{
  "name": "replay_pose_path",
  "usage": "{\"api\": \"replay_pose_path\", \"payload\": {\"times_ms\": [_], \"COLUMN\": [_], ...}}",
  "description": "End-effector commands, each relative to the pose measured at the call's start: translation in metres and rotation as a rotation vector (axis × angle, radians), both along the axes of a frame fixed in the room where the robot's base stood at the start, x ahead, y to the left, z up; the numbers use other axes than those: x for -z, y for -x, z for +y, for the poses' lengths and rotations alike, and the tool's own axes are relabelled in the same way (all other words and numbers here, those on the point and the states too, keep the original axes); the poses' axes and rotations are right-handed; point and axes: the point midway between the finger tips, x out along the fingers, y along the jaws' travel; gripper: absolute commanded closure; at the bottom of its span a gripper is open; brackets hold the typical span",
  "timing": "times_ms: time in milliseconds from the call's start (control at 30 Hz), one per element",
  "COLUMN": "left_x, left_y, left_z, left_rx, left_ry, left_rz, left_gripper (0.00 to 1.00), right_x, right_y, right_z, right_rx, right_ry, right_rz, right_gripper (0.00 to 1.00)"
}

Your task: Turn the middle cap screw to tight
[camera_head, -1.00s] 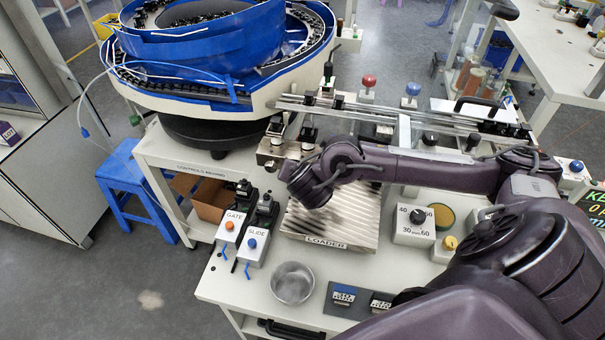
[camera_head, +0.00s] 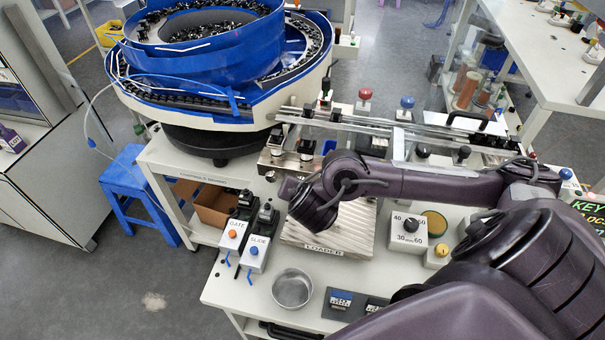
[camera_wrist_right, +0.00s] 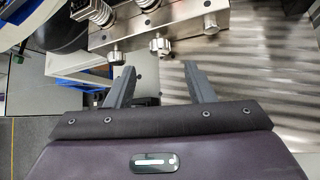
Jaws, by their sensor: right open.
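In the right wrist view a metal block (camera_wrist_right: 185,22) carries three cap screws in a row on its near face. The middle cap screw (camera_wrist_right: 160,46) is a ribbed silver knob. The left cap screw (camera_wrist_right: 115,56) and right cap screw (camera_wrist_right: 210,25) flank it. My right gripper (camera_wrist_right: 160,80) is open and empty, its fingers below the block in the picture and apart from the screws. The middle screw lines up roughly with the gap between them. In the head view my right wrist and forearm hide the fingers and part of the block (camera_head: 268,160). My left gripper is out of view.
The blue feeder bowl (camera_head: 200,60) stands behind left. The ridged LOADER plate (camera_head: 352,228) lies under my right wrist. GATE (camera_head: 232,235) and SLIDE (camera_head: 256,247) switch boxes, a metal cup (camera_head: 292,289) and a dial box (camera_head: 408,230) stand nearby on the table.

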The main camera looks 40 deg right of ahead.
Motion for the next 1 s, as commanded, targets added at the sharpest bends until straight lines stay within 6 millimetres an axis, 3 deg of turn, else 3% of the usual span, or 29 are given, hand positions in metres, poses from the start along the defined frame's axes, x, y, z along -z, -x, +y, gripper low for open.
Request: {"api": "replay_pose_path", "payload": {"times_ms": [100, 467, 567, 767, 1000], "left_x": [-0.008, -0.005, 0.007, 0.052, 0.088], "left_y": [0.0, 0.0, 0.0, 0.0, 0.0], "left_z": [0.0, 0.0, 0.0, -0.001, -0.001], "left_rx": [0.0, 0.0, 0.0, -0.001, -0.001], "left_ry": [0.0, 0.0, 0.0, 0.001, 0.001], "left_rz": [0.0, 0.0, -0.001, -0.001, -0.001], "left_gripper": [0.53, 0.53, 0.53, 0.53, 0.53], "right_x": [-0.007, -0.005, 0.0, 0.012, 0.022], "right_y": [0.006, 0.006, -0.001, -0.017, -0.006], "right_z": [0.004, 0.005, 0.011, 0.033, 0.038], "right_rx": [-0.001, -0.001, -0.011, -0.015, 0.046], "right_ry": [0.0, 0.004, 0.036, 0.231, 0.46], "right_rz": [0.001, -0.003, -0.027, -0.092, -0.037], "right_gripper": [0.51, 0.51, 0.51, 0.51, 0.51]}}
